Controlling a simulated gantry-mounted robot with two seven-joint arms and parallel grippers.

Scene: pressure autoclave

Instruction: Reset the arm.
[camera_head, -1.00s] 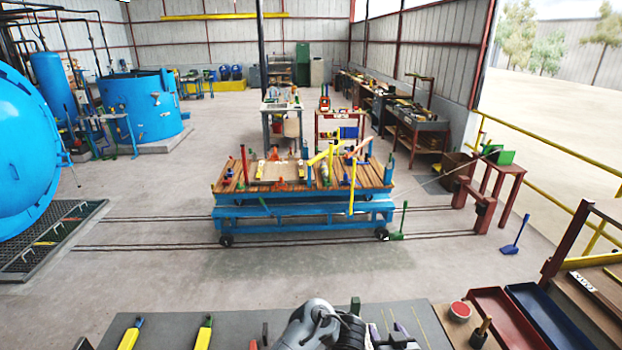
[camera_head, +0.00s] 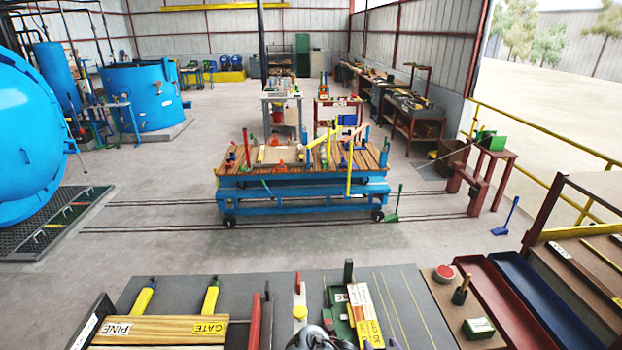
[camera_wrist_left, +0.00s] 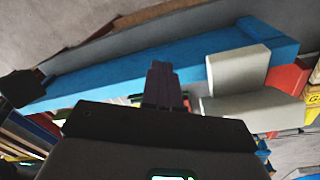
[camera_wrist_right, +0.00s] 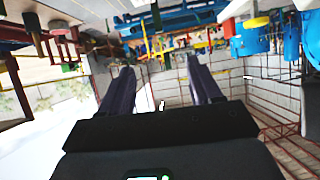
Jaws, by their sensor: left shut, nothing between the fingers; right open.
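My right gripper (camera_wrist_right: 160,82) is open and empty. Its two dark fingers stand wide apart in the right wrist view, with the workshop behind them. In the head view only a grey part of my arm (camera_head: 315,338) shows clearly at the bottom edge, over the bench; the fingers there are too cut off to read. My left gripper (camera_wrist_left: 162,85) is shut with its fingers together and empty. Behind it in the left wrist view are a long blue beam (camera_wrist_left: 130,72) and pale grey blocks (camera_wrist_left: 238,72). The left arm is not clear in the head view.
A grey bench (camera_head: 262,283) fills the near edge, with boards labelled PINE (camera_head: 115,328) and GATE (camera_head: 210,328), a green tray (camera_head: 340,312) and red (camera_head: 500,300) and blue (camera_head: 540,295) trays at right. A wooden-topped blue cart (camera_head: 300,190) stands on rails beyond.

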